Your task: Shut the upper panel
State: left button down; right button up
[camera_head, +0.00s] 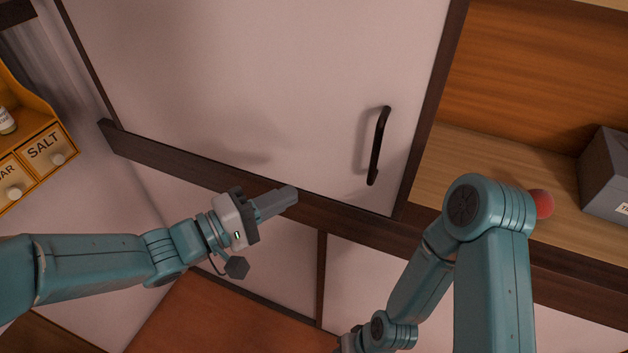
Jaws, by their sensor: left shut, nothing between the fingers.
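The upper panel (255,85) is a large pale door with dark edging and a black bar handle (379,145) near its lower right. It looks in line with the cabinet front, but I cannot tell whether a small gap is left. My left gripper (292,195) is shut and empty. It shows in front of the dark rail (220,178) under the panel, left of and below the handle; I cannot tell whether it touches.
An open wooden shelf right of the panel holds a grey box (607,175) and a red round thing (542,203) partly behind my right arm. A yellow rack (30,125) with a SALT drawer hangs at the left. Pale lower cupboards (365,275) are below the rail.

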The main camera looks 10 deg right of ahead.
pick_arm(q)
jog(key=s+d+p+x, duration=0.1)
jog(key=s+p+x, duration=0.1)
jog(key=x, duration=1)
jog(key=shift+s, duration=0.3)
jog(key=shift+d, duration=0.1)
